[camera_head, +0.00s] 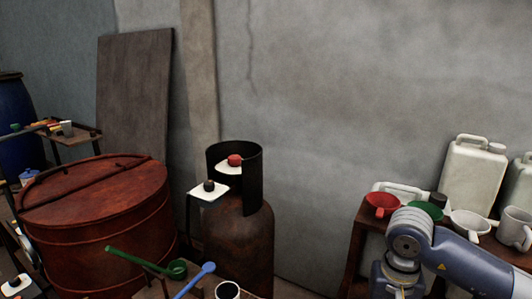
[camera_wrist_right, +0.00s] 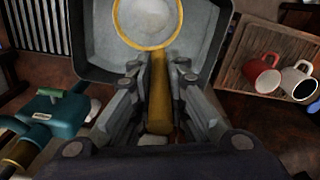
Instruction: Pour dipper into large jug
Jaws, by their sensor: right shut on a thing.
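In the right wrist view my right gripper (camera_wrist_right: 158,88) is shut on the yellow handle of a dipper (camera_wrist_right: 160,65). The dipper's round bowl has a yellow rim and a pale grey inside; I cannot tell whether it holds liquid. The bowl is over or inside a grey square-cornered tub (camera_wrist_right: 95,62). In the head view a large white jug (camera_head: 470,178) with a top handle stands upright at the right, apart from my right arm. The right fingers and held dipper are out of the head view. My left gripper is not in view.
A brown shelf (camera_head: 352,250) at the right holds red and green funnels and white mugs. Another white jug (camera_head: 522,185) is cut by the right edge. A rusty gas cylinder (camera_head: 240,240) and red drum (camera_head: 100,225) stand left. A wooden tray (camera_wrist_right: 250,85) holds red and white mugs.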

